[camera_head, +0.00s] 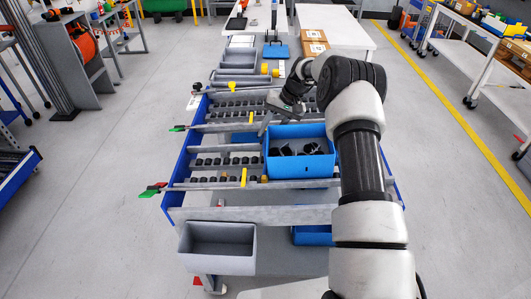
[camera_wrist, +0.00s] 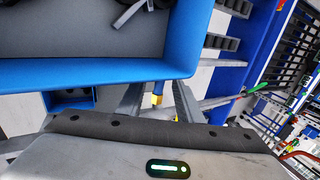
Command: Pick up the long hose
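A blue box (camera_head: 300,171) stands on the racked cart, with dark curved pieces (camera_head: 298,149) inside. I cannot tell whether any of them is the long hose. My gripper (camera_head: 265,122) is above the cart, at the upper left of the box in the head view. In the wrist view my gripper (camera_wrist: 158,102) has its two grey fingers apart with nothing held between them. The blue box wall (camera_wrist: 110,72) runs just beyond the fingers. Part of a dark piece (camera_wrist: 140,8) shows inside the box at the top edge.
The cart has blue sides (camera_head: 182,160) and metal rails with rows of dark parts. A grey bin (camera_head: 218,248) sits at its near end. Cardboard boxes (camera_head: 314,43) lie on a white table behind.

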